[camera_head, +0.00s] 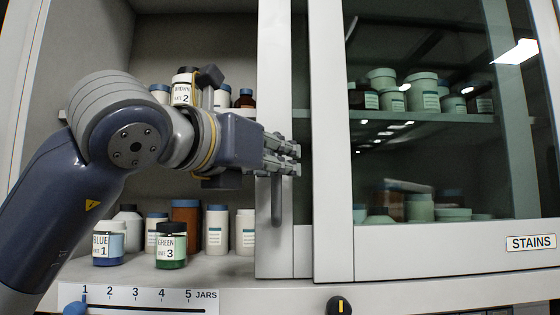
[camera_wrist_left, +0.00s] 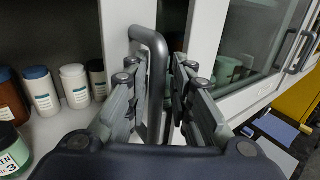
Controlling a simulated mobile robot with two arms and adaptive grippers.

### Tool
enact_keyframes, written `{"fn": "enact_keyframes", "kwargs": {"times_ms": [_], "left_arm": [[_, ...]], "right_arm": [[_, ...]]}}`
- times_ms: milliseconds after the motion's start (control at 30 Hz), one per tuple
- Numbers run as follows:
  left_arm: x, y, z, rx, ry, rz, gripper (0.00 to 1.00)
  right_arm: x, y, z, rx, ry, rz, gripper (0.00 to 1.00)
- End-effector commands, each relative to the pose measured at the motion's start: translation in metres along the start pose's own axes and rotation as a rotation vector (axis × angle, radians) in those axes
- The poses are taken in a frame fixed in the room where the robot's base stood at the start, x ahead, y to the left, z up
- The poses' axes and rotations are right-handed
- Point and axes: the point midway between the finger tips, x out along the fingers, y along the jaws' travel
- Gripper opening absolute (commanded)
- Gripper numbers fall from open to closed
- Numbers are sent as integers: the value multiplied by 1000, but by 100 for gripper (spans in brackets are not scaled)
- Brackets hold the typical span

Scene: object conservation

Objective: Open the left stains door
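The left cabinet door shows as a pale, narrow upright frame (camera_head: 273,80) beside the glass right door (camera_head: 440,150) labelled STAINS. It stands to the right of an open bay of shelves. Its dark vertical bar handle (camera_head: 277,205) hangs below my left gripper (camera_head: 283,155). In the left wrist view the handle (camera_wrist_left: 157,75) stands between the two fingers of my left gripper (camera_wrist_left: 160,85). The fingers look apart, with a gap beside the bar. The head view hides the handle's upper part behind the fingers. My right gripper is not in view.
Blue jar 1 (camera_head: 108,244) and green jar 3 (camera_head: 171,246) stand on the lower shelf, with several bottles behind. Jar 2 (camera_head: 182,90) stands on the upper shelf. A numbered jar strip (camera_head: 140,297) runs along the front edge. A black knob (camera_head: 340,305) is below.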

Motion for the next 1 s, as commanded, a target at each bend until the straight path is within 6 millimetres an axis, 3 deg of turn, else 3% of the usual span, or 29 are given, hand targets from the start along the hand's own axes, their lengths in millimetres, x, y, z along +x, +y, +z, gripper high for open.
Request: {"fn": "enact_keyframes", "kwargs": {"times_ms": [500,700,1000], "left_arm": [[-98,0,0,2,-2,-1,21],[-112,0,-1,1,0,-1,21],[-114,0,-1,1,0,-1,21]], "right_arm": [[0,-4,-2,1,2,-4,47],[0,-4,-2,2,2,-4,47],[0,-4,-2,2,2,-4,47]]}}
